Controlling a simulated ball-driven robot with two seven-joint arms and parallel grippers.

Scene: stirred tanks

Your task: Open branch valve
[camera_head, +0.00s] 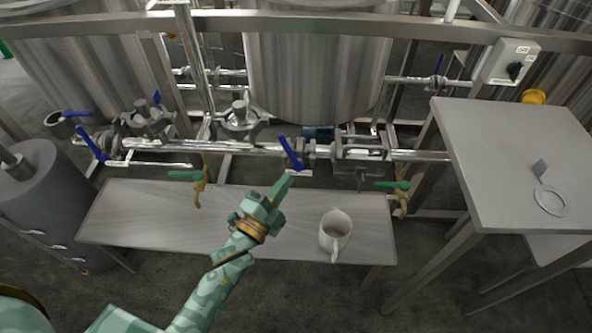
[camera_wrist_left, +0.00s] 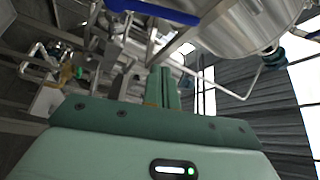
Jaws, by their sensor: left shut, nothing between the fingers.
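Several valves with blue lever handles sit on the steel pipework; the pictures do not mark which is the branch valve. A blue handle (camera_head: 291,153) at the middle of the long pipe is tilted, its lower end toward the bench. My left gripper (camera_head: 287,180) is shut and empty, its fingertips just below that handle; I cannot tell whether they touch. In the left wrist view the shut fingers (camera_wrist_left: 164,88) point up toward a blue handle (camera_wrist_left: 158,10) at the top edge, with a visible gap in the picture. Another blue handle (camera_head: 91,143) is at the pipe's left end. My right gripper is not in view.
Large tanks (camera_head: 315,70) stand behind.

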